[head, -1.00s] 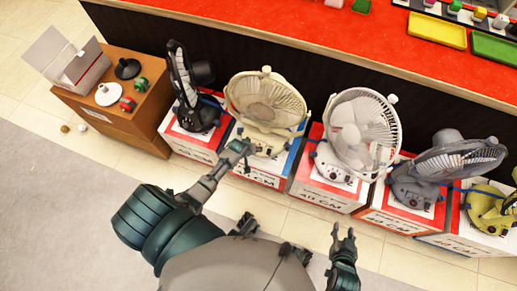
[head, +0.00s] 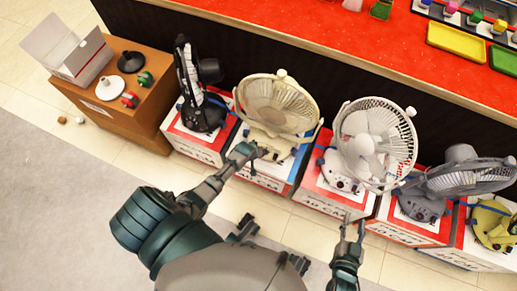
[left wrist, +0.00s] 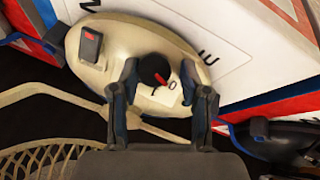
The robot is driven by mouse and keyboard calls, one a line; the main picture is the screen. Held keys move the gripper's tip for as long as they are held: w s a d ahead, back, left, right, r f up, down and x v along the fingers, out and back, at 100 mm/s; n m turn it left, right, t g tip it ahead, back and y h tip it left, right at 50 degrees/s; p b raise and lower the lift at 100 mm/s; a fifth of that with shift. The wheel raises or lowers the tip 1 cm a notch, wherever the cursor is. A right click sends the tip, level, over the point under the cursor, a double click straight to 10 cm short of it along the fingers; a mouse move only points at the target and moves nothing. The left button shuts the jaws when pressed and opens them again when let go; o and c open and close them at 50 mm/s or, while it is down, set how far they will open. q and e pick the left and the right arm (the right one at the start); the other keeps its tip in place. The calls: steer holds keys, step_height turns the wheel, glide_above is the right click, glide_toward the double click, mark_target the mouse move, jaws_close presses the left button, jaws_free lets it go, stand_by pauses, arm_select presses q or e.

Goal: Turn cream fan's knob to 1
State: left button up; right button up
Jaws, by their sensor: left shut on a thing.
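The pointer slants down and right toward small marks, one looking like 0; the others are hard to read. My left gripper (head: 249,151) is at the base; in the left wrist view its two fingers (left wrist: 161,88) flank the knob and are shut on it. My right gripper (head: 351,227) is open and empty, below the white fan.
A black fan (head: 199,90) stands left, a white fan (head: 375,140) right, then a grey fan (head: 455,178) and an olive fan (head: 492,224). A brown cabinet (head: 130,115) stands far left. The red counter (head: 330,40) runs behind. A dark rocker switch with red (left wrist: 90,45) sits on the cream base.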

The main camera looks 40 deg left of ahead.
arm_select(q)
steer(key=shift+s+d, duration=0.2)
steer(key=shift+d, duration=0.55)
jaws_close()
steer(key=shift+s+a+f, duration=0.1)
steer(key=shift+a, duration=0.5)
steer(key=shift+d, duration=0.4)
steer(key=shift+m, duration=0.3)
steer(key=m+y+p, duration=0.1)
steer(key=m, duration=0.1)
steer(key=m+y+p, duration=0.1)
steer(key=m+p, duration=0.1)
steer(key=m, duration=0.1)
steer(key=shift+r+g, duration=0.2)
steer(key=shift+g, duration=0.2)
steer(key=shift+f+m+y+p, duration=0.15)
steer(key=shift+m+y+p, duration=0.3)
steer(key=shift+m, duration=0.75)
arm_select(e)
steer(key=s+d+f+g+h, duration=0.2)
steer(key=s+d+f+g, duration=0.3)
steer(key=s+f+g, duration=0.2)
steer(key=shift+s+d+g, duration=0.35)
steer(key=shift+s+g, duration=0.15)
steer(key=shift+s, duration=0.9)
arm_select(q)
steer(key=o, duration=0.9)
jaws_free()
steer(key=shift+w, duration=0.2)
